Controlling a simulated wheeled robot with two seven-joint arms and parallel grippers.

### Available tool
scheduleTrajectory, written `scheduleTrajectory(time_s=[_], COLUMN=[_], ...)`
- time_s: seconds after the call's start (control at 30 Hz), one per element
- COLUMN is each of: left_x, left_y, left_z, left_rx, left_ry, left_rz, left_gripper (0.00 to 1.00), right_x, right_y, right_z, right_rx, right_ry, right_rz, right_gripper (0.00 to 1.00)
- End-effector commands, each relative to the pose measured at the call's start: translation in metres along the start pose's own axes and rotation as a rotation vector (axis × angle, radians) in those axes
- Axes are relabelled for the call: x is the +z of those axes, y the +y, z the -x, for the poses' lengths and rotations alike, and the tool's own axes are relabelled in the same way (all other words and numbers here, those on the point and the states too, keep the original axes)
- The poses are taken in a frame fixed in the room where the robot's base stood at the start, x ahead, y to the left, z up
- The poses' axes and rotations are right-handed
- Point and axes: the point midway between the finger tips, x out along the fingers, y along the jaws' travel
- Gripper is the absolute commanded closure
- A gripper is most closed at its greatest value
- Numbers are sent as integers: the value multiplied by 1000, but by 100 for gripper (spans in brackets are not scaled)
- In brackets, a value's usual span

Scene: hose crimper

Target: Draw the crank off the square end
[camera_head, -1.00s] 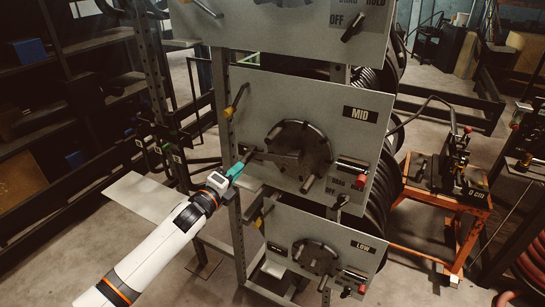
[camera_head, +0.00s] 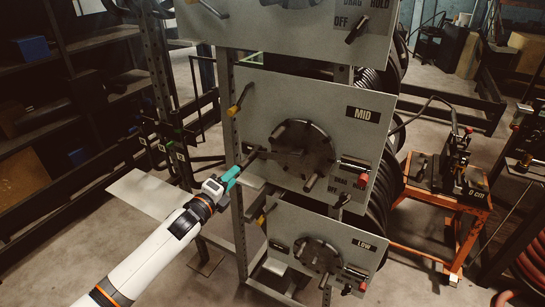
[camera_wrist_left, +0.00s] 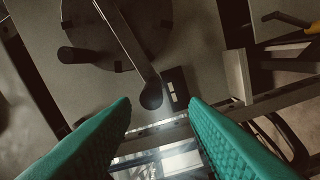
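The grey MID panel (camera_head: 262,100) carries a dark round disc. A crank arm (camera_head: 283,154) runs from the disc's middle to the left and ends in a dark grip (camera_head: 253,156). In the left wrist view the crank arm (camera_wrist_left: 128,45) ends in a rounded dark grip (camera_wrist_left: 151,95), just beyond the space between my fingertips. My left gripper (camera_head: 231,173) is at the panel's left edge, by the grip. In the wrist view my left gripper (camera_wrist_left: 160,105) has its green fingers wide apart with nothing between them. My right gripper is not in view. The square end cannot be made out.
A second dark peg (camera_head: 310,182) sticks out of the disc. A yellow-handled lever (camera_head: 234,110) is at the panel's upper left. The LOW panel (camera_head: 285,222) is below. A rack upright (camera_head: 238,225) stands close to my left gripper. An orange stand (camera_head: 455,205) is at right.

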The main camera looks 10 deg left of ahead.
Motion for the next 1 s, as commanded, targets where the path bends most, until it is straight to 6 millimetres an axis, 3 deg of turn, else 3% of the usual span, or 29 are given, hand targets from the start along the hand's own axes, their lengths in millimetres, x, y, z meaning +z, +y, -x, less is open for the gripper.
scheduleTrajectory(time_s=[0.27, 0.43, 0.8, 1.0], left_x=[1, 1, -1, -3], left_y=[3, 2, -2, -1], left_z=[-1, 10, 87, 116], left_rx=[7, 9, 9, 9], left_ry=[-1, 0, 1, 5], left_rz=[0, 0, 1, 2], left_gripper=[55, 55, 55, 55], right_x=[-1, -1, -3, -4], right_y=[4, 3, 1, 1], right_z=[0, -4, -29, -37], right_rx=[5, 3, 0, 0], right_ry=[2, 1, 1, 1], right_rz=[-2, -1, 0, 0], right_gripper=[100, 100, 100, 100])
